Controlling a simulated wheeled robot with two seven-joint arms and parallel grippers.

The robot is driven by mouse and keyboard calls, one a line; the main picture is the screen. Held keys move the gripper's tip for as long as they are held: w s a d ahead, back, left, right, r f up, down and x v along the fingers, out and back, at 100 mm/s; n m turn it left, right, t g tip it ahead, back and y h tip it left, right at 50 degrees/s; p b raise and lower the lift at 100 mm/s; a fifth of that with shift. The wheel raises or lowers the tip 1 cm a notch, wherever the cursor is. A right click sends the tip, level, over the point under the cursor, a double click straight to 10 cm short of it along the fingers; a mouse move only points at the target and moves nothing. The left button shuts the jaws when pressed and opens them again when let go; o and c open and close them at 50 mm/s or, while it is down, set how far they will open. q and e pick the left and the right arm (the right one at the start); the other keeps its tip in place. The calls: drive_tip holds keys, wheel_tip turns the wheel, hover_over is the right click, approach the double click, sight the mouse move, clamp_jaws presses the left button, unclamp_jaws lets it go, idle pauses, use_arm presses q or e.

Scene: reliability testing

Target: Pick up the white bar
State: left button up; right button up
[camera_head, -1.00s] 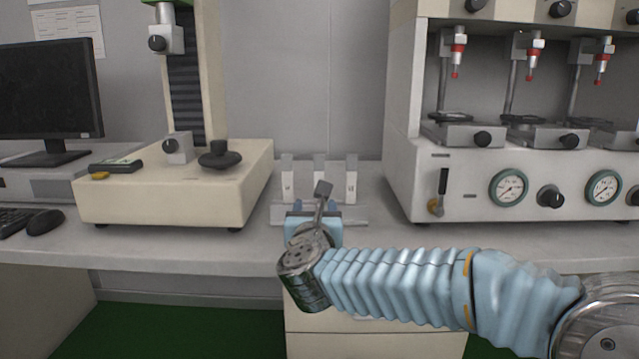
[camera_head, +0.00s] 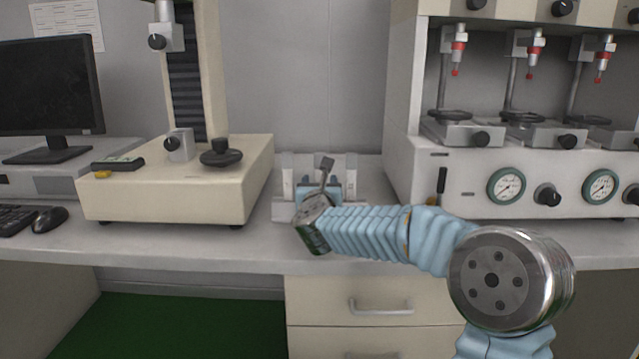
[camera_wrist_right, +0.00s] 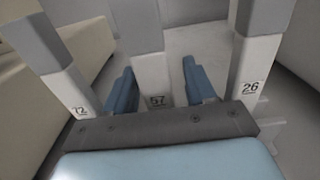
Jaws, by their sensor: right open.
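Three upright white bars with grey upper parts stand in a row in the right wrist view: the left bar (camera_wrist_right: 66,70) labelled 72, the middle bar (camera_wrist_right: 150,60) labelled 57 and the right bar (camera_wrist_right: 250,60) labelled 26. My right gripper (camera_wrist_right: 160,85) is open, with one blue finger on each side of the middle bar; I cannot tell whether they touch it. In the head view, my right gripper (camera_head: 319,190) hides most of the middle bar, while the left bar (camera_head: 287,178) and right bar (camera_head: 351,178) show beside it. My left gripper is not in view.
The bars' pale stand (camera_head: 284,211) is on the workbench (camera_head: 250,246). A beige tester (camera_head: 160,195) stands to the left and a larger machine with gauges (camera_head: 470,195) to the right. A monitor (camera_head: 50,90) and mouse (camera_head: 49,220) are farther left.

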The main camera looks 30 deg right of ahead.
sight(319, 175)
clamp_jaws()
drive_tip(key=shift+r, duration=0.15)
drive_tip(key=shift+r, duration=0.25)
wheel_tip(319, 175, up, 2)
drive_tip(key=shift+r+p, duration=0.2)
drive_tip(key=shift+p, duration=0.1)
drive_tip(key=s+r, duration=1)
drive_tip(key=s, duration=0.4)
drive_tip(key=shift+a, duration=0.3)
